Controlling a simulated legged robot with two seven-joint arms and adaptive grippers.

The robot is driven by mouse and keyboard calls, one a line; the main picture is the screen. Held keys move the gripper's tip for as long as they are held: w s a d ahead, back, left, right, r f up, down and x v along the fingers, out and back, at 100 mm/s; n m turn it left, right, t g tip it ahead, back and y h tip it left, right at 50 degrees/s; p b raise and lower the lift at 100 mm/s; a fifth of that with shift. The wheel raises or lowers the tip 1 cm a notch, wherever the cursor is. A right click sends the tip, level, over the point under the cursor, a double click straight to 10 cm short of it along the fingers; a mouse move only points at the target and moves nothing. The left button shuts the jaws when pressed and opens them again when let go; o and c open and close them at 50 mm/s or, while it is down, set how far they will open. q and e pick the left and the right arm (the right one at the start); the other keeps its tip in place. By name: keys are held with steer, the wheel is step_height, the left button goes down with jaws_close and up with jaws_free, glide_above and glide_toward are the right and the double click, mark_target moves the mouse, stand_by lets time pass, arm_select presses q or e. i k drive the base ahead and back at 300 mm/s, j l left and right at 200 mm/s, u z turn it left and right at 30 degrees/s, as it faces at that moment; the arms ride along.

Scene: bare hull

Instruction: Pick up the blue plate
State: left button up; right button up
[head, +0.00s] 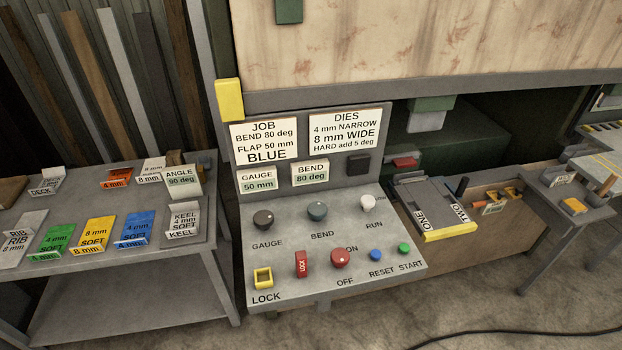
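The blue plate (137,226) lies on the left table, near its front edge, with a bent-up front lip reading 4 mm. It sits between a yellow plate (95,234) marked 8 mm SOFT on its left and a grey plate (184,221) marked KEEL 4 mm SOFT on its right. Neither of my grippers shows in the head view.
A green plate (53,240) and a grey RIB plate (22,234) lie farther left; an orange piece (117,177) and an ANGLE 90 deg block (182,182) stand behind. A control console (330,240) with knobs and buttons adjoins the table's right side. A cable (520,332) crosses the floor.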

mark_target(137, 233)
steer(key=u, duration=1.4)
steer(key=z, duration=2.35)
steer(key=u, duration=2.35)
steer(key=z, duration=0.15)
